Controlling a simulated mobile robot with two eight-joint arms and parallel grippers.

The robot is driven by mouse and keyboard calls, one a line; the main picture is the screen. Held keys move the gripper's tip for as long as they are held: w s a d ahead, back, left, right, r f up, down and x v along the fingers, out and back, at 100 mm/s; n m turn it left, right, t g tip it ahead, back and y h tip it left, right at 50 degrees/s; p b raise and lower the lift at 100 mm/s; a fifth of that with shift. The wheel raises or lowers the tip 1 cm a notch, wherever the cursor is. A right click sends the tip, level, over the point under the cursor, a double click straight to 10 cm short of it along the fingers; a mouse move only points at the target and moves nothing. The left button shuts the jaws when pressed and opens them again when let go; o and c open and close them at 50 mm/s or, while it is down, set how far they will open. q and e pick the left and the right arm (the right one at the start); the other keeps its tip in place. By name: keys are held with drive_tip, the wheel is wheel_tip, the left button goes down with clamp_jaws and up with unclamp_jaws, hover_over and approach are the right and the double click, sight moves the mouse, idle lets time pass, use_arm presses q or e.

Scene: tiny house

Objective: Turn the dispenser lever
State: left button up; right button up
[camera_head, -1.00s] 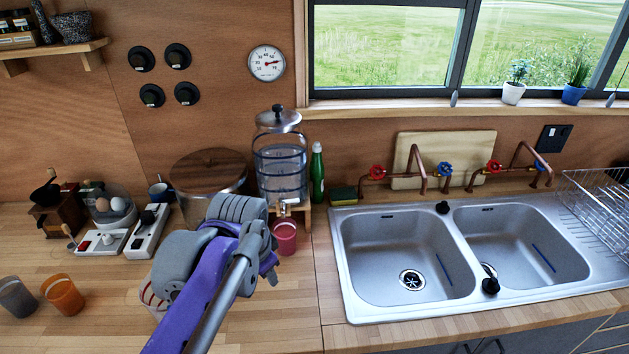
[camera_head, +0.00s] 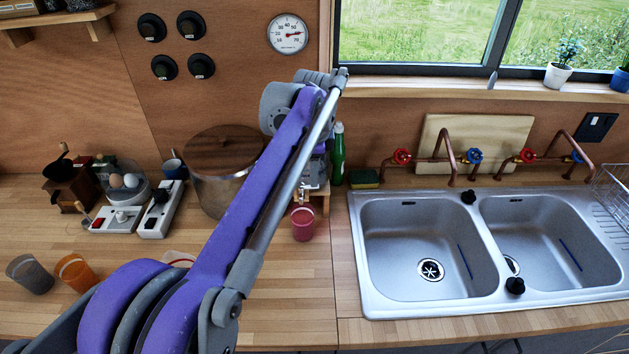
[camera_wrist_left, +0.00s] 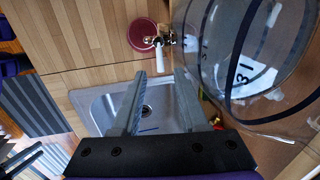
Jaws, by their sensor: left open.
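The dispenser is a clear glass tank with dark bands; in the head view my left arm hides most of it. In the left wrist view its glass (camera_wrist_left: 215,75) fills the right side. Its small metal tap (camera_head: 302,190) shows above a red cup (camera_head: 303,224). In the wrist view the tap has a pale lever (camera_wrist_left: 158,52), with the round red cup (camera_wrist_left: 142,35) beyond it. My left gripper (camera_wrist_left: 160,78) is open and empty, its fingertips close to the lever, with no contact clear. In the head view my arm hides this gripper.
A wood-lidded jar (camera_head: 215,185) stands left of the dispenser, and a green bottle (camera_head: 338,155) stands right. The double sink (camera_head: 425,240) is farther right. Grey (camera_head: 30,273) and orange (camera_head: 76,272) cups stand at left. Dark shapes at the head view's bottom edge are unclear.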

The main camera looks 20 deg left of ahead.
sight(309, 187)
use_arm(q)
drive_tip(key=shift+w+a+f, duration=0.1)
drive_tip(key=shift+w+f, duration=0.1)
drive_tip(key=shift+f, duration=0.8)
drive_tip(key=shift+w+a+f, duration=0.1)
drive_tip(key=shift+w+f, duration=0.1)
drive_tip(key=shift+f, duration=0.8)
clamp_jaws()
